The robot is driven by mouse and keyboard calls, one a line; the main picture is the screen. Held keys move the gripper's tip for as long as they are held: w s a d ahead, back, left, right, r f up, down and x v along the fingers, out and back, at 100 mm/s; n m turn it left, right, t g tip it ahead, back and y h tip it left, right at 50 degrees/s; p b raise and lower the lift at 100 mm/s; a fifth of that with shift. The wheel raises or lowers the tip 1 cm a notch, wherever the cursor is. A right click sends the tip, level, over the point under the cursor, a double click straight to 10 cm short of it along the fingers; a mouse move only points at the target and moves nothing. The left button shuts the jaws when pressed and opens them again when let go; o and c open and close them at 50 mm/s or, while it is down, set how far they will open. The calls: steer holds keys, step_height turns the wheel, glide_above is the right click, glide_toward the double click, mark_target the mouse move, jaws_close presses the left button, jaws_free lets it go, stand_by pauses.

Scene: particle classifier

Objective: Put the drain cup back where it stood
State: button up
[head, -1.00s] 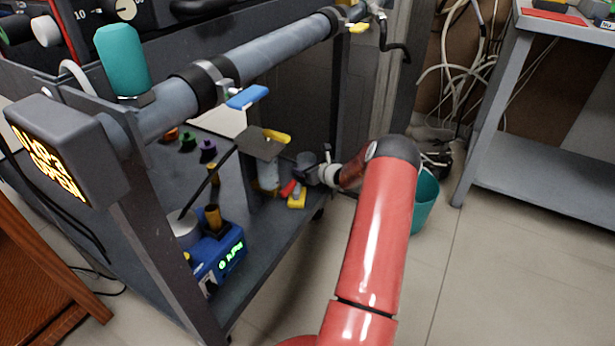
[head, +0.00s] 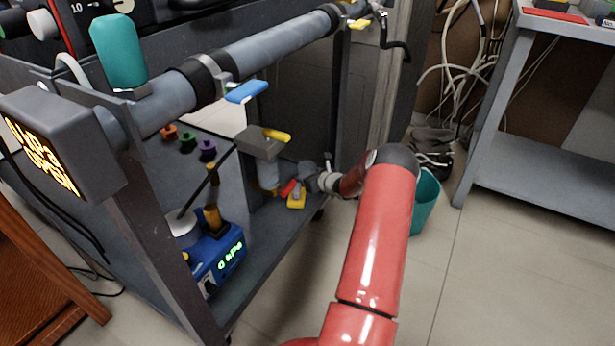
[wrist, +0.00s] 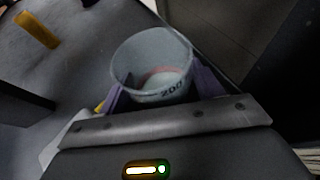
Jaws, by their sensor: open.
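The drain cup (wrist: 152,64) is a clear, open-topped cup marked 200, seen in the wrist view between my gripper's two purple fingers. My gripper (wrist: 158,88) is open around it, one finger at each side. I cannot tell whether either finger touches the cup. In the head view my gripper (head: 311,177) is low over the cart's lower shelf (head: 270,235), near its right edge, and I cannot clearly make out the cup there.
Red (head: 289,188) and yellow (head: 297,199) pieces lie close to my gripper. A grey bracket (head: 261,141) with a yellow lever stands just left of it. A blue device (head: 220,252) sits on the shelf's front part. A teal bin (head: 425,202) stands on the floor to the right.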

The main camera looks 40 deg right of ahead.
steer(key=p+v, duration=0.1)
steer(key=v, duration=1.1)
steer(key=shift+s, duration=0.1)
